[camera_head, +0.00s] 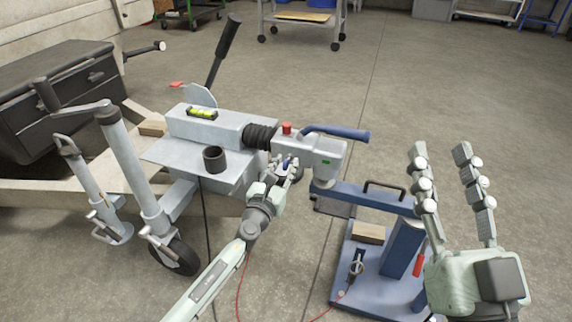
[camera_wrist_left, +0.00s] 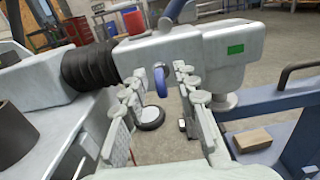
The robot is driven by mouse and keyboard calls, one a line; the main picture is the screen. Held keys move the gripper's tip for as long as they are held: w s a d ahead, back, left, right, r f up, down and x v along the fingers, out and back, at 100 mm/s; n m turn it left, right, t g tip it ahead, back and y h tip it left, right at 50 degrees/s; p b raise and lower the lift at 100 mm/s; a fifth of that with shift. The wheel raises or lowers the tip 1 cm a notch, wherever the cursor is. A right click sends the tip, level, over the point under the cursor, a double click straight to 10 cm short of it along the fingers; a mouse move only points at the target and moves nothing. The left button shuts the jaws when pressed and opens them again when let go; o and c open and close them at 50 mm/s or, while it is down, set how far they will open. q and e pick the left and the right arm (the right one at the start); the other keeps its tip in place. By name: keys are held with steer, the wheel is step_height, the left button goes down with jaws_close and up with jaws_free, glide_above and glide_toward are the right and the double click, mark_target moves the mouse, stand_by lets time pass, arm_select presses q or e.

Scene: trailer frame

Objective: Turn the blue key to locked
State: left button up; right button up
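The blue key (camera_wrist_left: 160,80) is on the near side of the grey coupling head (camera_wrist_left: 190,52) and hangs roughly upright in the left wrist view. In the head view the key (camera_head: 285,163) is small and partly hidden by my left gripper (camera_head: 287,168). My left gripper (camera_wrist_left: 160,82) is open, with its fingertips on either side of the key and visible gaps to it. The coupling head (camera_head: 312,150) carries a green marker (camera_wrist_left: 235,49). My right gripper (camera_head: 441,152) is open and empty over the floor at the right.
A blue handle (camera_head: 340,132) lies along the top of the coupling. A blue stand (camera_head: 400,250) with a wood block (camera_head: 368,233) is below and right. A jockey wheel (camera_head: 175,255) and dark cup (camera_head: 214,158) are left.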

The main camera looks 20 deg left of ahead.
arm_select(q)
steer(key=shift+w, duration=0.4)
arm_select(e)
steer(key=shift+d+r, duration=0.1)
steer(key=shift+r, duration=0.2)
steer(key=shift+t, duration=0.3)
arm_select(q)
steer(key=shift+c, duration=0.6)
arm_select(e)
steer(key=shift+w, duration=0.1)
arm_select(q)
jaws_close()
arm_select(e)
steer(key=shift+f, duration=0.15)
